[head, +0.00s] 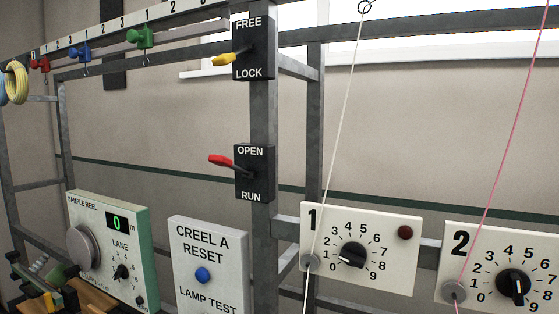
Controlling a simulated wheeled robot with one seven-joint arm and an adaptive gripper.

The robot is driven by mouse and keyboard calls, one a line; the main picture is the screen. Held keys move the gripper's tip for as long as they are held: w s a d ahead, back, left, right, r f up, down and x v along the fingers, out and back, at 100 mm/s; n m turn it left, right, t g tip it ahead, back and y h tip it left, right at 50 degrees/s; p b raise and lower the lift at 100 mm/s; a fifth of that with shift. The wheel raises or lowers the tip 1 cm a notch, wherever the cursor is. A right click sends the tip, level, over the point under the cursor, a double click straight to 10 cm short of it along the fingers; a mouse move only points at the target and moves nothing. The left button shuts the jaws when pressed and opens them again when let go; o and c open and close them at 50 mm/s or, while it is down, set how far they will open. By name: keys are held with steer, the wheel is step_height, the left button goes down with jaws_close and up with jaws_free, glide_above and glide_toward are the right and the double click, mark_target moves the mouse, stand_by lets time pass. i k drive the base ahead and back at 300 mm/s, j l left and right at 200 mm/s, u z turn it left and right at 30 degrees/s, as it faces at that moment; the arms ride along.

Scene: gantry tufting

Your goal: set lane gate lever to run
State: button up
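The lever with the red handle (220,160) sticks out to the left from a black plate (254,173) on a grey upright post. The plate reads OPEN at the top and RUN at the bottom. The red handle is tilted slightly up, its tip nearer the height of OPEN than of RUN. The words "lane gate" cannot be read on it. My gripper is not in view.
Above is a FREE/LOCK plate (254,48) with a yellow lever (226,59). Below stand a CREEL A RESET panel (208,252) with a blue button and a SAMPLE REEL box (113,247). Dial panels 1 (388,257) and 2 (500,253) have yarns running up.

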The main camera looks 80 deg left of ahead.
mark_target(221, 161)
steer(key=u, duration=3.05)
